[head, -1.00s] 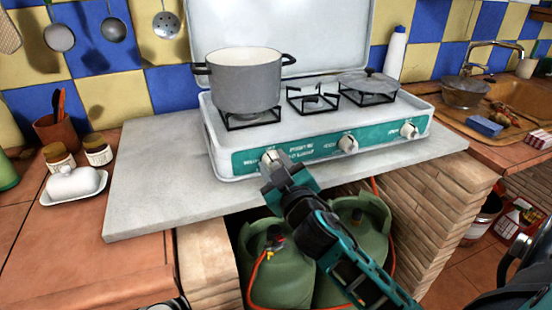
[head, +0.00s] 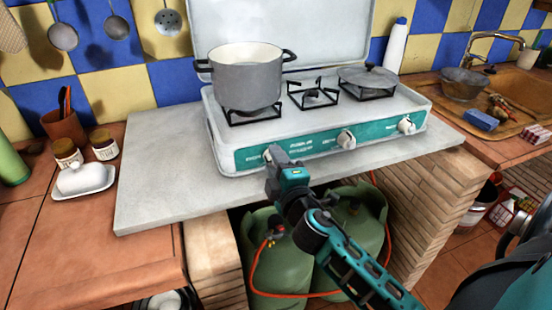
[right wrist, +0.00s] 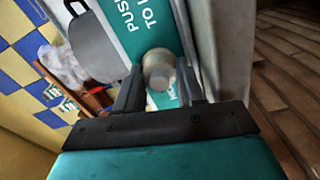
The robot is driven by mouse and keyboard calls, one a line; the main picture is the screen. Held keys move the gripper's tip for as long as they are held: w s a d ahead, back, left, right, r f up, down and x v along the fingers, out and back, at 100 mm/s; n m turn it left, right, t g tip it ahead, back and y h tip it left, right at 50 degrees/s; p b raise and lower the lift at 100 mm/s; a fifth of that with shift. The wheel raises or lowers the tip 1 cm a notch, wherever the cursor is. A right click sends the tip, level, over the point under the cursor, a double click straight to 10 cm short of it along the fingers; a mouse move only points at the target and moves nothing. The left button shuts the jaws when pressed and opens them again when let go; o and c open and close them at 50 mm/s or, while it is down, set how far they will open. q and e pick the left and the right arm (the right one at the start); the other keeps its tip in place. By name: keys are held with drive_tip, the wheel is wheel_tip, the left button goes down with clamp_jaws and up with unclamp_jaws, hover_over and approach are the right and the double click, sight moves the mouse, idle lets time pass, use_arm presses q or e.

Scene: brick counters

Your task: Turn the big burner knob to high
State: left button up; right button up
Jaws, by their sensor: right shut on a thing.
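The gas stove (head: 290,125) stands on a grey slab with a teal front panel. The big burner knob (head: 267,153), round and off-white, is at the panel's left end, below the pot. My right gripper (head: 275,158) is at this knob and hides much of it in the head view. In the right wrist view the knob (right wrist: 158,70) sits between the two dark fingers of the gripper (right wrist: 158,88), which is shut on it. The knob's exact angle cannot be told. My left gripper is not in view.
A grey pot (head: 246,78) stands on the left burner and a lidded pan (head: 367,77) on the right one. Two more knobs, the middle (head: 346,138) and the right (head: 406,124), share the panel. Green gas bottles (head: 280,255) stand below. The slab (head: 160,170) is clear at left.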

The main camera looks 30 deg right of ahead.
drive_tip(key=shift+n, duration=0.8)
drive_tip(key=o, duration=1)
drive_tip(key=shift+o, duration=0.2)
drive_tip(key=shift+o, duration=1.1)
drive_tip(key=r+p, duration=0.1)
drive_tip(key=r, duration=0.2)
drive_tip(key=r+p, duration=0.2)
drive_tip(key=r, duration=0.1)
drive_tip(key=w+r+p, duration=0.1)
drive_tip(key=r+p, duration=0.1)
drive_tip(key=r, duration=0.2)
drive_tip(key=shift+d, duration=0.15)
drive_tip(key=r, duration=0.6)
drive_tip(key=s+r, duration=0.1)
drive_tip(key=r, duration=0.2)
drive_tip(key=shift+a, duration=0.25)
drive_tip(key=shift+c, duration=1.1)
drive_tip(key=shift+d+r, duration=0.1)
drive_tip(key=shift+r, duration=0.5)
